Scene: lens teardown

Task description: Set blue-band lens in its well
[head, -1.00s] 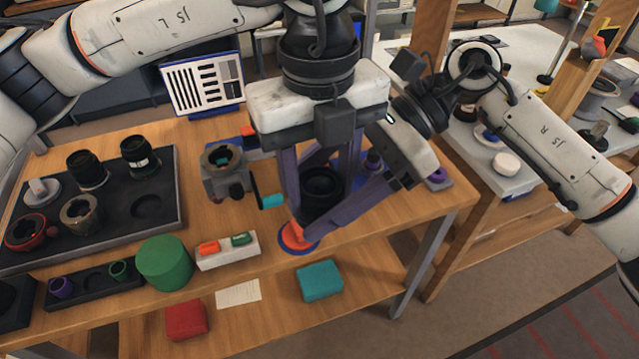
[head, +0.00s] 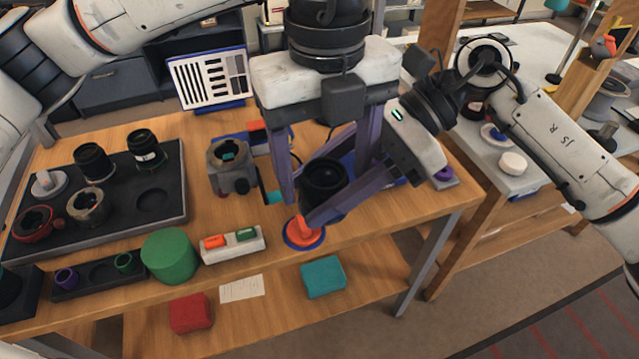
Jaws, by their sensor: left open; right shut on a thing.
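A black lens (head: 325,177), open end up, is held upright above the table near its front edge. No blue band shows on it, so I cannot confirm it is the blue-band lens. My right gripper (head: 316,212) reaches in from the right and is shut on this lens low on its side; its far finger is mostly hidden. My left gripper (head: 322,187) points down from above, open, its fingers on either side of the lens. The black tray (head: 120,226) at left has an empty round well (head: 152,200) at its right side.
The tray carries several lenses and rings. A grey device with a crank (head: 230,170) stands between tray and grippers. An orange knob on a blue disc (head: 303,232) lies just below the lens. A green cylinder (head: 169,256) and small rack (head: 103,273) line the front edge.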

